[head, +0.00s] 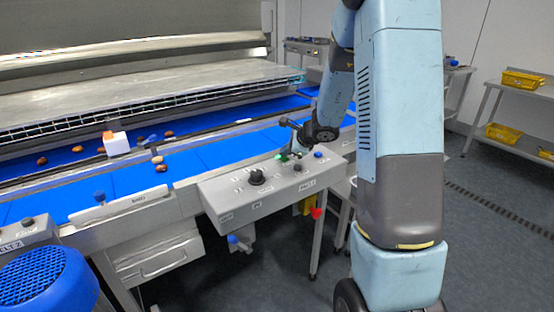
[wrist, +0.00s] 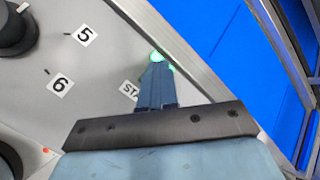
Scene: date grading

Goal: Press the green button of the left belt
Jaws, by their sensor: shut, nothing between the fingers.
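The control box (head: 235,197) stands at the front edge of the blue belts, its sloped grey top carrying knobs and labels. The green button (head: 281,157) is at the back edge of that top and looks lit. In the wrist view, green (wrist: 157,56) shows right at the tips of my fingers, beside a label reading "STA". My gripper (wrist: 158,68) is shut and empty, its tips over the button and covering most of it. Whether the tips touch or press it, I cannot tell. In the head view my gripper (head: 291,152) is small and partly hidden by my wrist.
A black knob (head: 257,177) and a blue button (head: 318,155) are on the same panel. Several dates and a white block (head: 116,144) are on the blue belt (head: 190,163). A red piece (head: 316,213) hangs below the box.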

